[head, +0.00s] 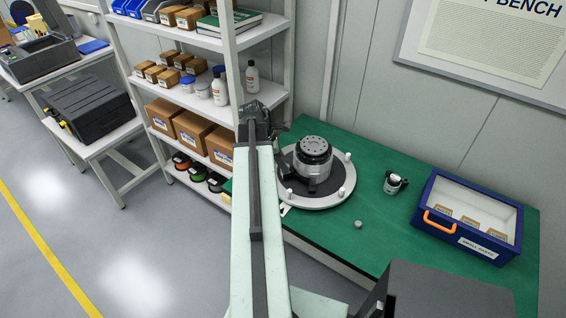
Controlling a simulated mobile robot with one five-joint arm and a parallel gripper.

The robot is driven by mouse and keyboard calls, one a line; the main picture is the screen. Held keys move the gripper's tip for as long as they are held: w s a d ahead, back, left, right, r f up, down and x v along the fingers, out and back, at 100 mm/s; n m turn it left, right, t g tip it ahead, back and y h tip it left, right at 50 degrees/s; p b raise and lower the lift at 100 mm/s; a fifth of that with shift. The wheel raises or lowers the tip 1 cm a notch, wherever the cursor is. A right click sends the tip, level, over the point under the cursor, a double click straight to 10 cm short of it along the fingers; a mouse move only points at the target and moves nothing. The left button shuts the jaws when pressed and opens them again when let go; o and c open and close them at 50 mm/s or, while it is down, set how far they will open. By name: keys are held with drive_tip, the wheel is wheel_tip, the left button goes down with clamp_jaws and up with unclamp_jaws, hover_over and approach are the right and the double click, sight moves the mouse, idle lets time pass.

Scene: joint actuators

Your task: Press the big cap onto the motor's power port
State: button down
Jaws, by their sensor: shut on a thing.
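The motor (313,160), a silver and black round unit with a ring of holes on top, stands upright on a pale round plate (328,200) on the green bench. I cannot make out its power port. A small grey round piece (358,224) lies on the bench in front of the plate; I cannot tell whether it is a cap. My gripper (285,166) shows only as dark parts at the motor's left, mostly hidden behind my pale arm. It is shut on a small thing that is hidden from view.
Several white pegs stand around the plate's rim. A small dark-and-white object (394,183) stands right of it. A blue parts box (466,246) with an orange handle is farther right. A white shelf (200,98) of boxes and bottles stands at left. The bench (385,236) between has free room.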

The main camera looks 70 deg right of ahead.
drive_tip(key=shift+f+b, duration=0.5)
drive_tip(key=shift+f, duration=0.05)
drive_tip(key=c, duration=1.1)
unclamp_jaws()
drive_tip(key=shift+o, duration=0.2)
drive_tip(key=p+v, duration=0.7)
drive_tip(key=v, duration=0.1)
